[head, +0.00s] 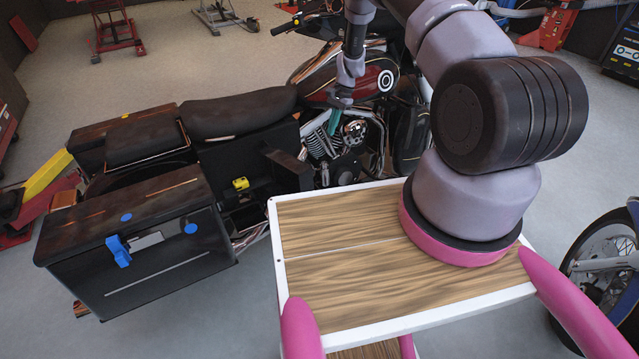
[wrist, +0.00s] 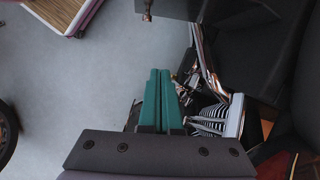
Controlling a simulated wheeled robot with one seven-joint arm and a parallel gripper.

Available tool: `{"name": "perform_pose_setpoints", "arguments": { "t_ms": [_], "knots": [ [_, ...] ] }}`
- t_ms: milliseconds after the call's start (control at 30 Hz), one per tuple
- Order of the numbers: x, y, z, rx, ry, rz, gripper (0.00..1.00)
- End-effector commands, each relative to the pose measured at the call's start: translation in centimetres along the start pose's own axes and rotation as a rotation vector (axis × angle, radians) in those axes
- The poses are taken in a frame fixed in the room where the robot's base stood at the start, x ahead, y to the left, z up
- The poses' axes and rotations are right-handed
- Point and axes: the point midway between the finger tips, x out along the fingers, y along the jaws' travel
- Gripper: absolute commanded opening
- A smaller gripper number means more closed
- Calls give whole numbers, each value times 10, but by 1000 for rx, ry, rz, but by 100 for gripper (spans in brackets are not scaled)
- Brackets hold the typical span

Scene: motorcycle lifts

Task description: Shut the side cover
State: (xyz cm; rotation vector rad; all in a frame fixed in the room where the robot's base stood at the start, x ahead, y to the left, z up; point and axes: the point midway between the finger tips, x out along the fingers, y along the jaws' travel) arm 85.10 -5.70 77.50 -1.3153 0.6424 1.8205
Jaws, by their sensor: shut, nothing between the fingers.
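A black motorcycle stands left of centre in the head view. Its side cover (head: 287,171) is a dark flat panel that stands swung out from the bike's side, below the seat. Behind it an open bay shows a small yellow part (head: 240,184). My gripper (head: 330,122) is by the engine, to the right of the cover and apart from it. Its teal fingers are shut together and empty in the wrist view (wrist: 158,75), beside the finned engine (wrist: 210,122). A dark panel (wrist: 182,8) at the top of the wrist view may be the cover.
A black saddlebag (head: 150,262) with a blue latch juts out at the left. My wooden-topped base fills the lower middle. Another motorcycle's wheel (head: 605,262) is at the right edge. Grey floor lies free between the saddlebag and my base.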

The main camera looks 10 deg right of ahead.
Motion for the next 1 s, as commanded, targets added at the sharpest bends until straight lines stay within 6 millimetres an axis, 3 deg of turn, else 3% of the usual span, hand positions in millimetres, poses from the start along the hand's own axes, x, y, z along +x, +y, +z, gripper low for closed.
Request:
{"name": "perform_pose_setpoints", "arguments": {
  "t_ms": [33, 100, 200, 567, 900, 1000],
  "knots": [
    [32, 9, -6, 18, -15, 21, 0],
    [61, 17, -11, 36, -28, 38, 0],
    [90, 27, -16, 54, -41, 55, 0],
    [140, 37, -16, 65, -51, 69, 0],
    [211, 41, -12, 65, -50, 68, 0],
    [213, 39, 5, 63, -50, 67, 0]
  ]
}}
